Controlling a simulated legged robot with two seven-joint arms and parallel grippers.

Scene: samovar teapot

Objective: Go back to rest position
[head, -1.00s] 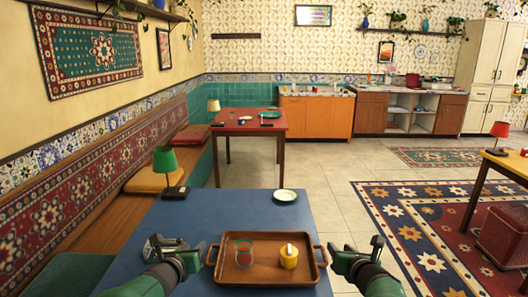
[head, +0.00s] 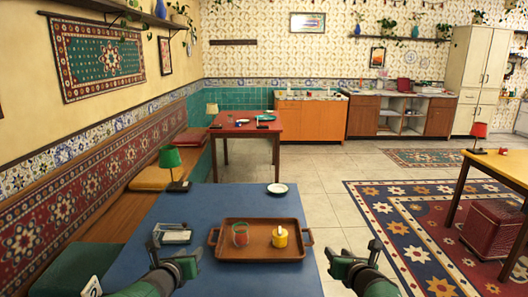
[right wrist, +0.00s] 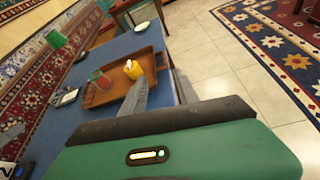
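A brown wooden tray (head: 260,254) lies on the blue table (head: 215,205) in the head view.
A small clear dish or box (head: 174,236) lies near my left gripper. A white saucer (head: 277,188) and a green lamp (head: 171,165) stand farther back on the blue table. A red table (head: 245,128) stands behind. Open tiled floor (head: 318,195) lies to the right.

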